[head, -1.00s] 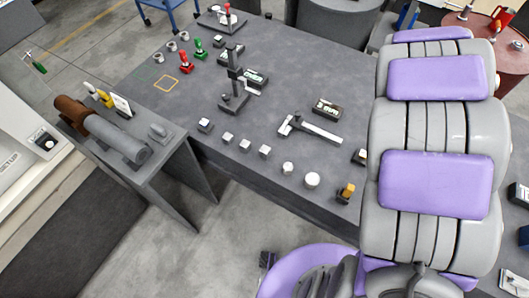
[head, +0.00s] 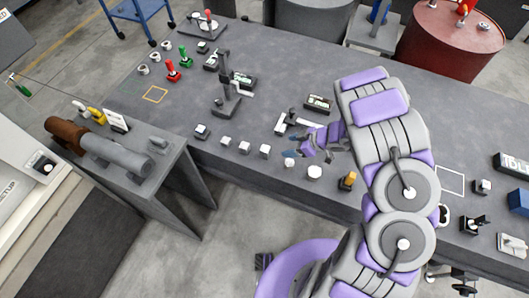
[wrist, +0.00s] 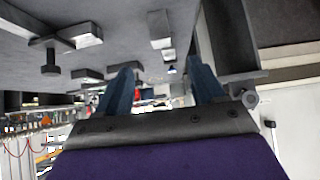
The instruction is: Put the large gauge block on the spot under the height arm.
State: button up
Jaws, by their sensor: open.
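The height arm is most likely the dark upright post with a side arm (head: 226,85), on a dark base at the middle left of the table. I cannot make out the spot under it. A row of small pale blocks runs along the front edge; which is the large gauge block is unclear. Visible ones include a block on a dark base (head: 202,131) and three light blocks (head: 225,141), (head: 244,147), (head: 265,151). My gripper (head: 292,157) is open and empty, above the row's right part. Its blue fingers also show in the wrist view (wrist: 160,88), apart.
Red and green knobbed pieces (head: 173,72) stand at the back left. A side bench with a grey cylinder (head: 118,154) is at left.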

aim_at(262, 150)
jog(key=x, duration=0.5)
jog(key=b+x, duration=0.1)
jog(key=x, duration=0.4)
jog(key=shift+a, duration=0.4)
jog(key=shift+w+a+f+b, duration=0.25)
jog(key=shift+a+f+b, duration=0.15)
jog(key=shift+f, duration=0.1)
jog(key=b+x, duration=0.1)
jog(key=x, duration=0.3)
jog(key=shift+w+a, duration=0.15)
jog(key=shift+a, duration=0.25)
jog(key=shift+d, duration=0.1)
jog(key=shift+c, duration=0.2)
jog(key=shift+d, duration=0.1)
jog(key=c, duration=0.3)
grip_shut()
